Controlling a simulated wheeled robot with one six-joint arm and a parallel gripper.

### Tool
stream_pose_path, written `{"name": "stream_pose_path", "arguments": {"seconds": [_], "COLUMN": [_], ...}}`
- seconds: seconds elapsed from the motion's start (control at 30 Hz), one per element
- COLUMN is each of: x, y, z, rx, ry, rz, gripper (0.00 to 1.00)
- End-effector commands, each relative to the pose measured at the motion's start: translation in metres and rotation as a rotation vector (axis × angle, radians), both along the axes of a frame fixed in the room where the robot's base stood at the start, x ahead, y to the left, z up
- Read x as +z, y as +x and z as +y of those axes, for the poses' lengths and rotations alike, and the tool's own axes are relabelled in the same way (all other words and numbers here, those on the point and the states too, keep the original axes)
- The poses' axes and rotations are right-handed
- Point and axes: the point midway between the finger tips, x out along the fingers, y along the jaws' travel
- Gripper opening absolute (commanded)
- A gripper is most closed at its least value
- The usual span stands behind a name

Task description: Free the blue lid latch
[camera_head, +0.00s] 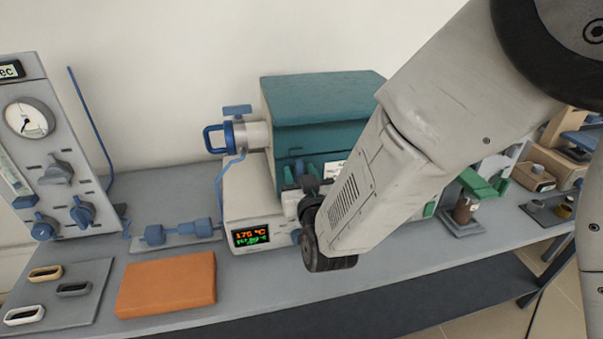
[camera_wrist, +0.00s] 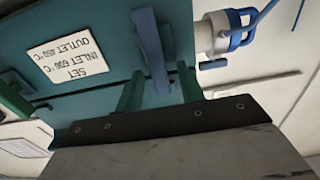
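The blue lid latch (camera_wrist: 150,45) is a long bar on the front of the teal furnace body, beside a white label (camera_wrist: 68,57), in the wrist view. My gripper (camera_wrist: 159,84) faces the latch. Its two green fingers stand apart, one on each side of the latch's end, and I see gaps between them and the bar. It looks open. In the head view, the teal furnace (camera_head: 322,100) stands at the middle of the bench, and my arm hides much of its front and most of the latch area.
A blue handle on a metal end fitting (camera_head: 228,135) sticks out at the furnace's left. A display (camera_head: 250,237) reads 175 °C. An orange block (camera_head: 166,284) and a gauge panel (camera_head: 45,150) are at left.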

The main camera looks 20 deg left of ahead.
Motion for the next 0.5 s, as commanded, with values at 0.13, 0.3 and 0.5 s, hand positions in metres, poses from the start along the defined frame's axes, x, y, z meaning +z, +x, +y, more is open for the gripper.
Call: {"name": "stream_pose_path", "arguments": {"seconds": [0.13, 0.3, 0.5], "x": [0.0003, 0.0002, 0.0002], "y": [0.0016, 0.0015, 0.0014], "z": [0.001, 0.0008, 0.0008], "rx": [0.0, 0.0, 0.0], "ry": [0.001, 0.0, 0.0], "rz": [-0.001, 0.0, 0.0], "gripper": [0.38, 0.24, 0.0]}}
